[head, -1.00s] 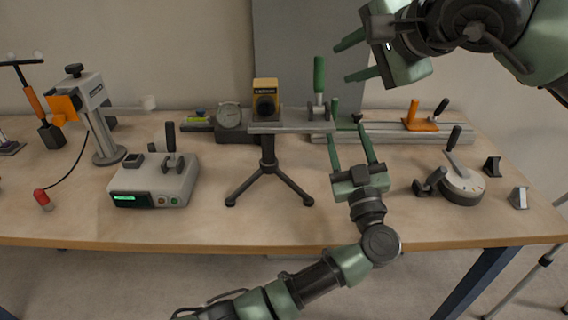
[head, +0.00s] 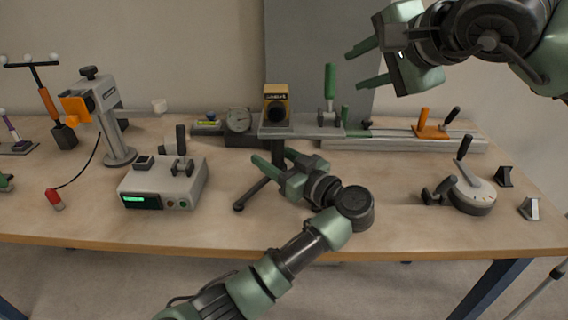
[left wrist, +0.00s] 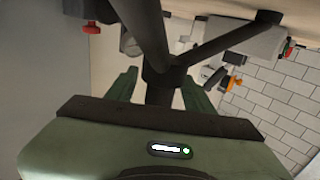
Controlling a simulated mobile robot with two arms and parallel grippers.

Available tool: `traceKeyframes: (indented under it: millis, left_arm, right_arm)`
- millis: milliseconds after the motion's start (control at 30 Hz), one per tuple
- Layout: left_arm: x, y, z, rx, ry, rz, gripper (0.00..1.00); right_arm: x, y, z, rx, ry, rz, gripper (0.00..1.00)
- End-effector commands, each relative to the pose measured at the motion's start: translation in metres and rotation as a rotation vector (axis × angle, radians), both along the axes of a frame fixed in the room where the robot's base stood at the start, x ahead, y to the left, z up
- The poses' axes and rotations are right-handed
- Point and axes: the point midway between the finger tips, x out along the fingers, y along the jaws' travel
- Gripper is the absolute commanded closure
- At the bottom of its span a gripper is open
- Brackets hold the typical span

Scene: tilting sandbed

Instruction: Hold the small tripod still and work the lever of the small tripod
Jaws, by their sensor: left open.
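The small tripod stands on the bench with its flat grey top plate (head: 302,132) level and dark legs, partly hidden by my left gripper. Its lever with a green handle (head: 330,82) stands upright on the plate's right part. My left gripper (head: 275,160) is open at the tripod's column, below the plate. In the left wrist view the dark column (left wrist: 160,94) shows between its two green fingers, with the leg hub just beyond; contact cannot be told. My right gripper (head: 353,66) is open and empty, right of the green handle, fingers pointing left, apart from it.
A yellow and black box (head: 276,105) sits on the plate's left part. A grey device with a green display (head: 165,184) stands left of the tripod. A round grey base with a lever (head: 472,194) stands right. A rail with an orange block (head: 431,128) lies behind.

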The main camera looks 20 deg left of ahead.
Motion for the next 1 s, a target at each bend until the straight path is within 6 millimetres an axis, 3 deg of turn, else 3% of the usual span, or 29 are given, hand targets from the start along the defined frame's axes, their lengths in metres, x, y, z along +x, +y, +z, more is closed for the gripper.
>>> traceKeyframes:
  millis: [400,433,600,1000]
  left_arm:
    - [0.0062,0.0102,0.0003,0.0,-0.001,-0.001,0.48]
    - [0.0062,0.0102,0.0003,0.0,-0.001,-0.001,0.5]
    - [0.0061,0.01,0.0003,0.0,-0.001,-0.001,0.98]
    - [0.006,0.0098,0.0001,0.0,-0.001,-0.002,1.0]
  right_arm:
    - [0.0,0.0,0.0,0.0,0.0,0.0,0.64]
    - [0.0,0.0,0.0,0.0,0.0,0.0,0.64]
    - [0.0,0.0,0.0,0.0,0.0,0.0,0.64]
    - [0.0001,-0.0001,0.0,0.0,0.0,0.0,0.64]
